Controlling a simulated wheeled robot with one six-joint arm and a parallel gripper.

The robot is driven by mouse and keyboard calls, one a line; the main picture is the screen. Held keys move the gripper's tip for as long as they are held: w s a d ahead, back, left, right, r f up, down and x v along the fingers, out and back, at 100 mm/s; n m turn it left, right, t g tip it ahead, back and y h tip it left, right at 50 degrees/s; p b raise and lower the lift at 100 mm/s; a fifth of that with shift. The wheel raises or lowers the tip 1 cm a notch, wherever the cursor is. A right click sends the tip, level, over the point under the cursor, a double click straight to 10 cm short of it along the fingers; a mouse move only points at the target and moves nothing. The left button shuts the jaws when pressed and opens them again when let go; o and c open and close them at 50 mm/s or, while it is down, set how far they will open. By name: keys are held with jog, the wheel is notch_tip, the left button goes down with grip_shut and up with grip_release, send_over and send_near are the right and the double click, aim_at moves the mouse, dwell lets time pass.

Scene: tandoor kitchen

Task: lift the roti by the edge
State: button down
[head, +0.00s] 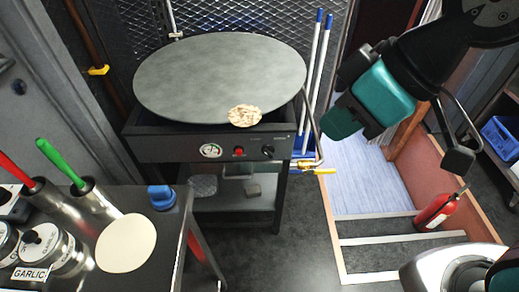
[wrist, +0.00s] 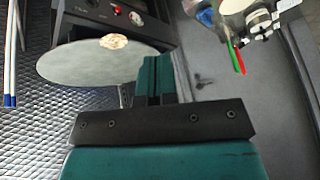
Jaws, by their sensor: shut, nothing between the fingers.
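A browned, patchy roti (head: 244,115) lies flat at the front edge of the large round grey griddle (head: 215,70). It also shows in the wrist view as a small pale disc (wrist: 115,41) on the griddle (wrist: 80,64). My gripper (head: 338,122) is in the air to the right of the griddle, well apart from the roti. Its teal fingers (wrist: 156,68) are together in the wrist view, with nothing held. A plain pale disc (head: 126,242), like uncooked dough, lies on the steel counter at lower left.
The counter (head: 172,215) holds a garlic jar (head: 62,250), a blue-topped item (head: 161,197) and pots with red and green handles. Blue-tipped poles (head: 318,80) stand just right of the griddle. A fire extinguisher (head: 436,212) stands by the steps.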

jog(key=w+a+f+n+t+y+b, duration=0.2)
jog(key=w+f+n+t+b, duration=0.25)
jog(key=f+b, duration=0.55)
jog(key=w+a+f+n+t+y+b, duration=0.1)
jog(key=w+f+n+t+b, duration=0.45)
jog(key=b, duration=0.75)
jog(key=w+a+f+n+t+y+b, duration=0.2)
jog(key=f+n+b, duration=0.3)
jog(key=f+b, duration=0.6)
jog(key=w+a+r+p, duration=0.2)
jog(key=w+a+p, duration=0.15)
jog(key=p, duration=2.05)
send_near(245, 115)
jog(key=shift+w+a+f, duration=0.1)
jog(key=shift+w+a, duration=0.1)
jog(key=shift+a, duration=0.65)
jog(key=shift+w+a+f, duration=0.1)
jog(key=shift+w+a, duration=0.15)
jog(key=shift+a, duration=0.55)
